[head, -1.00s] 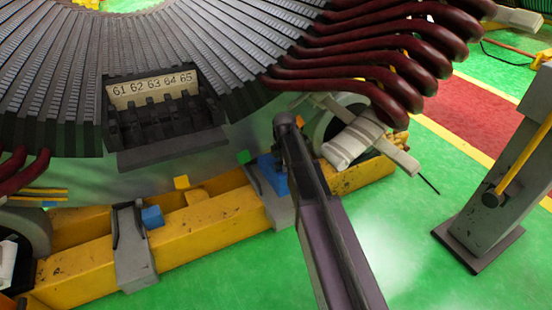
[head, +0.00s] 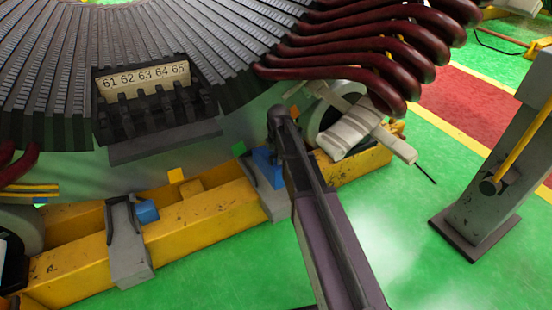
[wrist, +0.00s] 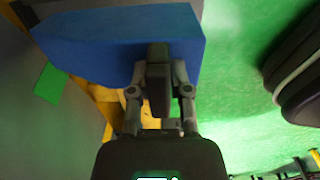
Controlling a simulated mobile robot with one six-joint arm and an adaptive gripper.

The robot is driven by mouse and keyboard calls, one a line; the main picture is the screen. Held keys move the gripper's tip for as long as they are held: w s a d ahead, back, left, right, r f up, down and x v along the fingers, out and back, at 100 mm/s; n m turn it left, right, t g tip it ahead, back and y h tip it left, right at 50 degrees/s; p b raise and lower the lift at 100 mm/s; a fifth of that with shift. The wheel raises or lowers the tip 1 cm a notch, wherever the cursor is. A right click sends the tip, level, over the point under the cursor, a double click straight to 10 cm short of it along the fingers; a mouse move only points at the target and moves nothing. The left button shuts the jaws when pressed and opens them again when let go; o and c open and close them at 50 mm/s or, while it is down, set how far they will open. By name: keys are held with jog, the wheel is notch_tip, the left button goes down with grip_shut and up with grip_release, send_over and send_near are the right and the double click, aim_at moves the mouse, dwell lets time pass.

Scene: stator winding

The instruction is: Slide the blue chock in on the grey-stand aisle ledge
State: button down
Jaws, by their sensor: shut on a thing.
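The blue chock (head: 264,167) is at the right grey bracket (head: 276,203) on the yellow beam, partly hidden behind my arm in the head view. In the wrist view the chock (wrist: 95,40) spans the top left, with a pointed left end. My gripper (wrist: 159,58) is shut on its near side. The fingertips are hidden by my arm in the head view. Whether the chock touches the ledge under it cannot be told. A second blue block (head: 147,211) sits by the left grey bracket (head: 128,245).
The stator (head: 60,80) with dark red coil ends (head: 350,58) stands above the yellow beam (head: 195,220). A white strapped bundle (head: 350,135) lies right of my arm. A grey stand (head: 490,185) with a yellow rod is at right. Green floor between is clear.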

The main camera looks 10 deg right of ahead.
aim_at(265, 150)
jog(key=shift+f+b, duration=3.05)
jog(key=shift+f, duration=0.3)
jog(key=shift+f+b, duration=0.35)
jog(key=shift+b, duration=0.05)
jog(key=shift+w+a, duration=0.5)
jog(key=shift+w, duration=1.05)
jog(key=shift+w+a, duration=0.45)
jog(key=shift+w, duration=1.1)
jog(key=shift+w+a, duration=0.5)
jog(key=shift+w, duration=1.05)
jog(key=shift+c, duration=2.4)
grip_release()
jog(key=shift+r, duration=0.1)
notch_tip(265, 150, up, 9)
jog(key=p, duration=0.9)
jog(key=shift+r, duration=0.1)
